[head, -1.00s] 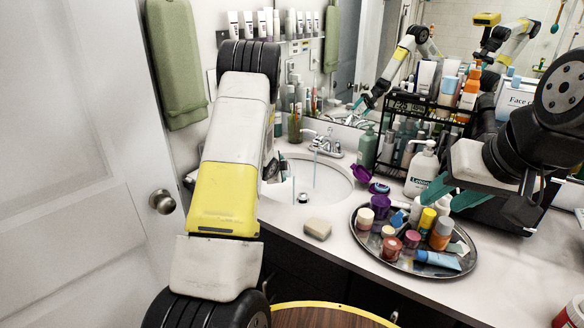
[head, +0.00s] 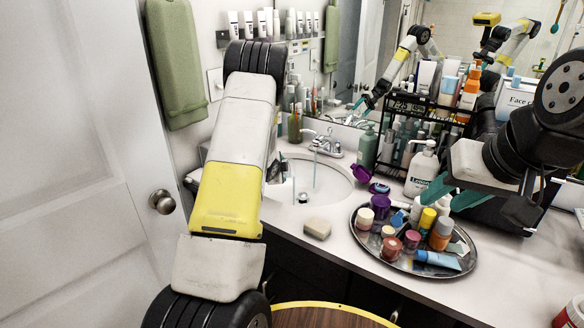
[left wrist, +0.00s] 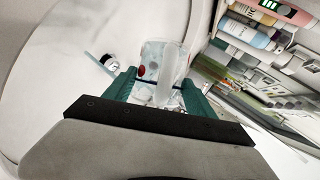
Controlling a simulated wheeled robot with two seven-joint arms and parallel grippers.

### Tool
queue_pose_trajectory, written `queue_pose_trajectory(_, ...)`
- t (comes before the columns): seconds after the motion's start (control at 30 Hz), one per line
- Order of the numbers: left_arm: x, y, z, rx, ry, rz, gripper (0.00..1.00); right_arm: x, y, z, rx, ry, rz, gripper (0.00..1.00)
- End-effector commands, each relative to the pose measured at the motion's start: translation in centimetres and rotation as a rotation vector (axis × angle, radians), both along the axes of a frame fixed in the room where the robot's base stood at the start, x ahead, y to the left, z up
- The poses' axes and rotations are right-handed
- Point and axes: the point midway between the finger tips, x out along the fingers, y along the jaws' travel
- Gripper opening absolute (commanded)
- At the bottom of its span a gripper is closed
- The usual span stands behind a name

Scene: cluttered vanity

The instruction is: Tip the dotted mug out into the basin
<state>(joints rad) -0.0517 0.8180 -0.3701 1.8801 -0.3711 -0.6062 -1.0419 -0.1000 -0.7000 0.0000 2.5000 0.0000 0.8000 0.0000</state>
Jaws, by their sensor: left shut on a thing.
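The dotted mug (left wrist: 152,56) shows in the left wrist view, pale with red and blue dots. It is between the green fingers of my left gripper (left wrist: 160,92), which is shut on it. The mug is over or inside the white basin (left wrist: 60,95); its exact tilt and contents are unclear. In the head view the basin (head: 335,188) is partly covered by my left arm, which hides the mug and most of that gripper. My right gripper (head: 436,203) is open and empty above the tray's right part.
A round tray (head: 375,262) of small bottles and jars stands right of the basin. A soap bar (head: 317,228) lies at the counter's front. The faucet (head: 322,143) is behind the basin. A pump bottle (head: 421,168) and black rack (head: 400,105) stand at the back.

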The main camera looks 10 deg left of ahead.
Motion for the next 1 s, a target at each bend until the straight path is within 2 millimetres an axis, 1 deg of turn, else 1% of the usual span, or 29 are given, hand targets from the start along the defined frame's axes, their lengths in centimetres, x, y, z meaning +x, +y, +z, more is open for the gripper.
queue_pose_trajectory(0.07, 0.01, -0.26, -0.08, 0.016, -0.003, -0.002, 0.0, 0.0, 0.0, 0.0, 0.0, 0.0, 0.0, 0.39)
queue_pose_trajectory(1.0, -0.01, -0.18, 0.02, 0.039, -0.01, 0.0, 0.0, 0.0, 0.0, 0.0, 0.0, 0.0, 0.0, 0.39)
